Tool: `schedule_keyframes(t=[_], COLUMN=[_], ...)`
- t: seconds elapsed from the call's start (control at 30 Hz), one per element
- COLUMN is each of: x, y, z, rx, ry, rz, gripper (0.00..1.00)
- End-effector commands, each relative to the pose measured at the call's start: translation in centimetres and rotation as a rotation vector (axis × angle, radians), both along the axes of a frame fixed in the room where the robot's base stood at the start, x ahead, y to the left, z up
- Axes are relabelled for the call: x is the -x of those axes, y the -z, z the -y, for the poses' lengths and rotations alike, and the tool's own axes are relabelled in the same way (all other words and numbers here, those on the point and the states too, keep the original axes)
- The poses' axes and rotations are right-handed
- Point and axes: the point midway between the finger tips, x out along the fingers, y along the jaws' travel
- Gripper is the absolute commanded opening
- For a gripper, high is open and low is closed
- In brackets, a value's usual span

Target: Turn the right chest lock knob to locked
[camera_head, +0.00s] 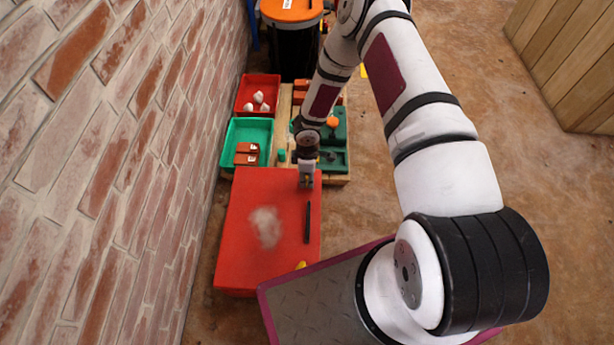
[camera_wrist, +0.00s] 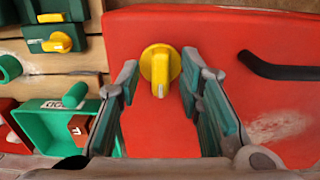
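The red chest (camera_head: 250,225) lies below the brick wall, with a black handle (camera_head: 307,222) along its right side. In the wrist view a yellow lock knob (camera_wrist: 160,65) with a raised grip bar stands on the red chest face (camera_wrist: 165,130). The bar runs roughly up and down in that picture. My gripper (camera_wrist: 160,85) is open, with one finger on each side of the knob and visible gaps to both. In the head view my gripper (camera_head: 305,183) is at the chest's far right corner and hides this knob. Another yellow piece (camera_head: 301,265) shows at the chest's near right edge.
Beyond the chest are a green tray (camera_head: 229,135) with red blocks, a red tray (camera_head: 258,79) with white lumps, and green boxes (camera_head: 333,160) on a wooden board. A black bin (camera_head: 290,45) with an orange top stands behind. The brick wall closes the left; floor right is clear.

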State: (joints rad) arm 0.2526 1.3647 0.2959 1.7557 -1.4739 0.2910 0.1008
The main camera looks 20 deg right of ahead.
Motion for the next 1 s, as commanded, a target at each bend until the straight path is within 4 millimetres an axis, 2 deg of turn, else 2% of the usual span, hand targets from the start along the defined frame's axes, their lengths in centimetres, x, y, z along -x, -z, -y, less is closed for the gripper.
schedule_keyframes(t=[0.17,0.3,0.33,0.73,1.0], x=[0.0,0.0,0.0,-0.03,-0.03], y=[-0.03,-0.03,-0.03,-0.03,0.0], z=[0.0,0.0,0.0,-0.03,-0.03], rx=[0.0,0.0,0.0,0.0,0.0], ry=[0.0,0.0,0.0,-0.032,-0.184], rz=[0.0,0.0,0.0,0.0,0.0], gripper=[0.33,0.04,0.0,0.0,0.0])
